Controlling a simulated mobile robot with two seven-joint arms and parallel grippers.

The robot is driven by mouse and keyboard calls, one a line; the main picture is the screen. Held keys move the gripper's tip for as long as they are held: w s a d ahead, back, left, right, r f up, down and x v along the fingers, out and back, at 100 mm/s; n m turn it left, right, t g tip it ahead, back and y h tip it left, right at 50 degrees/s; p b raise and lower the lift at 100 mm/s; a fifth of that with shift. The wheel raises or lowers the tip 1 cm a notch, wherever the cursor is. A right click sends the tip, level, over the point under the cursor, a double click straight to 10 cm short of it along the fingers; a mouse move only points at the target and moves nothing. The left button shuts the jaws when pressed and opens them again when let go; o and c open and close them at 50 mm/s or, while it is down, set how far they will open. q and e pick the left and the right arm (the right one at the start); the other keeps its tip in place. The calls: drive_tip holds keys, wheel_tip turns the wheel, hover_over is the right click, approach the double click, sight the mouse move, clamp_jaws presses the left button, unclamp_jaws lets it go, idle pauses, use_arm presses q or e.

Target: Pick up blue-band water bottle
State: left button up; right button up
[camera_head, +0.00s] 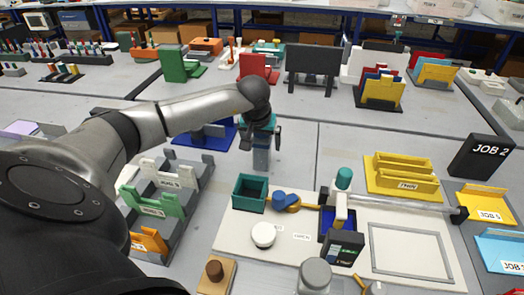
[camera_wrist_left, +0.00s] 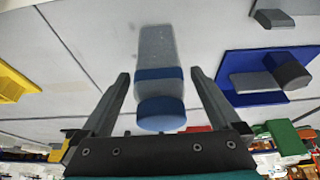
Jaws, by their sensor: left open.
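The blue-band water bottle (camera_head: 261,160) stands upright on the grey table in the head view, its upper part hidden by my gripper. In the left wrist view the bottle (camera_wrist_left: 155,48) has a grey, translucent body, a blue band and a blue cap. My left gripper (camera_head: 262,138) is over the top of the bottle. In the left wrist view the gripper (camera_wrist_left: 158,82) is open, with one finger on each side of the cap and band. Gaps show between the fingers and the bottle. My right gripper is not in view.
A blue stand (camera_head: 200,134) is left of the bottle; a grey part lies on it in the wrist view. A teal box (camera_head: 250,192) is in front, on the plotter's pale board (camera_head: 290,252). A yellow tray (camera_head: 403,178) is at right. Table behind the bottle is fairly clear.

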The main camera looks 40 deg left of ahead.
use_arm(q)
drive_tip(key=shift+w+a+f, duration=0.1)
drive_tip(key=shift+w+f, duration=0.1)
drive_tip(key=shift+f, duration=0.5)
drive_tip(key=shift+c, duration=0.3)
clamp_jaws()
drive_tip(key=shift+r, duration=0.1)
